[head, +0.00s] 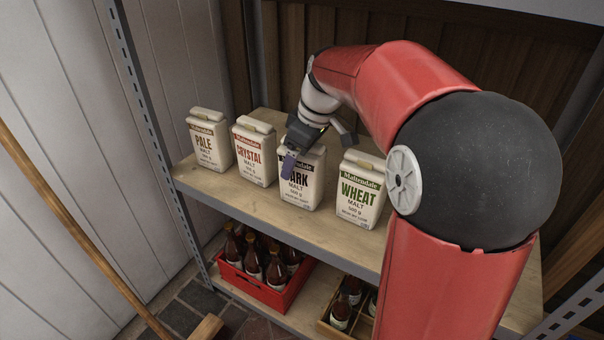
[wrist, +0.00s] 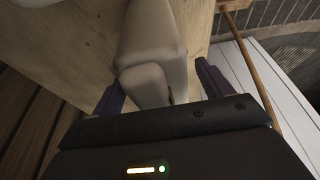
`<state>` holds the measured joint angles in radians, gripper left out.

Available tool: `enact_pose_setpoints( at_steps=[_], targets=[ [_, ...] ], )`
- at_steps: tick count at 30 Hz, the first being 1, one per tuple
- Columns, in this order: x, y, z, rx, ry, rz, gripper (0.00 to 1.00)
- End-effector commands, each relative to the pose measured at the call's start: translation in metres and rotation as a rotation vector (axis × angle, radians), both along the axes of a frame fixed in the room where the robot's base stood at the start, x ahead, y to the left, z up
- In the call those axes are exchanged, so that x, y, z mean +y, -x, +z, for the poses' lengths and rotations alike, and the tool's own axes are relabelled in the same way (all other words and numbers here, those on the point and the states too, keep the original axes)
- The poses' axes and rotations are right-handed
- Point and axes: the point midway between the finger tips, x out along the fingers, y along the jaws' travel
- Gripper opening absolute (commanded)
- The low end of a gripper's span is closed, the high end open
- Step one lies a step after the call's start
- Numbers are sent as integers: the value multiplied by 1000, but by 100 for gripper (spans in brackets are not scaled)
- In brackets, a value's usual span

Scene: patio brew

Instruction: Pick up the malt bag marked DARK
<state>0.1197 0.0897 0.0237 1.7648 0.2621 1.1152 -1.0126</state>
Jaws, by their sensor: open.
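The malt bag marked DARK (head: 301,190) stands upright on the wooden shelf, third from the left in the row, its label partly covered by my gripper. My gripper (head: 289,166) is open at the upper front of this bag in the head view. In the wrist view a pale bag (wrist: 152,60) lies between the two dark fingers of my gripper (wrist: 160,88), one on each side. I cannot tell whether either finger touches it.
PALE (head: 207,142) and CRYSTAL (head: 254,155) bags stand to the left, WHEAT (head: 357,193) close to the right. The shelf (head: 235,200) is bare in front. Below are a red bottle crate (head: 260,288) and a wooden crate (head: 335,330). A metal post (head: 150,120) stands left.

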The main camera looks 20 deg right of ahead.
Motion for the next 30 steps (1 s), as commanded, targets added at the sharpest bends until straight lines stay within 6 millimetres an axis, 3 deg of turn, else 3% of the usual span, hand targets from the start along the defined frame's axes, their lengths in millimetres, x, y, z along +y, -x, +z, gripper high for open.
enact_pose_setpoints(
  at_steps=[20,30],
  targets=[
    [0,0,-5,0,0,0,77],
    [0,0,-5,0,0,0,32]
  ],
)
